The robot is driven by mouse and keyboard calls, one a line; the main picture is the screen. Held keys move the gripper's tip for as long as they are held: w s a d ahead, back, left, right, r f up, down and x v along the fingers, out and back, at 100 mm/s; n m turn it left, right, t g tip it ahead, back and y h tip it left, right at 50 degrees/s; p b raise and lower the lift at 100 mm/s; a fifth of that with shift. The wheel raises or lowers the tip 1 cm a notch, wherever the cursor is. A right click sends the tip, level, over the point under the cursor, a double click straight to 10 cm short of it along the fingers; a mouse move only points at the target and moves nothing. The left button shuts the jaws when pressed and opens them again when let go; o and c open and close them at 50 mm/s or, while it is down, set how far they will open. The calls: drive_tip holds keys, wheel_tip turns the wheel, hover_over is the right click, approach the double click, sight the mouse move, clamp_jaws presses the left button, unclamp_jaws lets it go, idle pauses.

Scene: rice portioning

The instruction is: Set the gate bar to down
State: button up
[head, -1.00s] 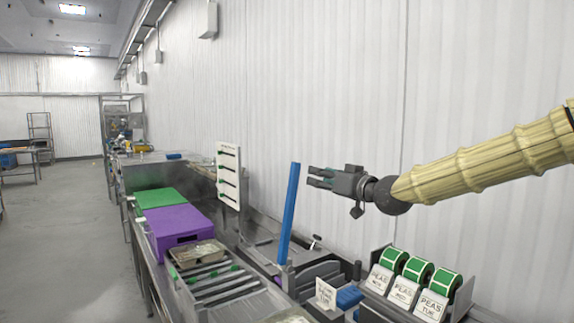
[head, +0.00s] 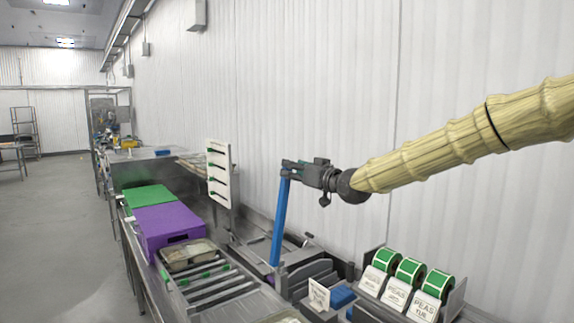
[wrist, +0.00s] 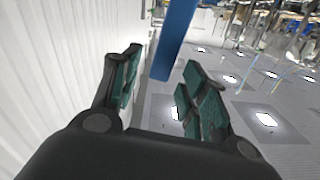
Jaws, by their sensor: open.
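The gate bar is a long blue bar (head: 280,222) standing nearly upright, leaning slightly, with its foot at the metal conveyor line. My gripper (head: 291,168) is at the bar's upper end, reaching in from the right with its arm in a pale ribbed sleeve. In the wrist view, the blue bar (wrist: 176,38) shows in the gap between the two green-padded fingers (wrist: 162,66), with its free end between them. The fingers are apart and not closed on it. Whether one finger touches the bar, I cannot tell.
A purple crate (head: 168,222) and a green lid (head: 149,197) stand on the line at left, by a filled tray (head: 188,252). A white panel with dark hooks (head: 219,172) stands behind. Green label rolls (head: 410,268) are at lower right. The wall is close behind.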

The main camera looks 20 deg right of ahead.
sight(288, 190)
drive_tip(key=x, duration=0.2)
drive_tip(key=p+x, duration=0.1)
drive_tip(key=shift+w+a+f, duration=0.1)
drive_tip(key=shift+w+f, duration=0.15)
drive_tip(key=shift+w, duration=0.15)
drive_tip(key=shift+s+r, duration=0.1)
drive_tip(key=shift+r, duration=0.1)
drive_tip(key=shift+a, duration=0.1)
drive_tip(key=shift+f, duration=0.1)
clamp_jaws()
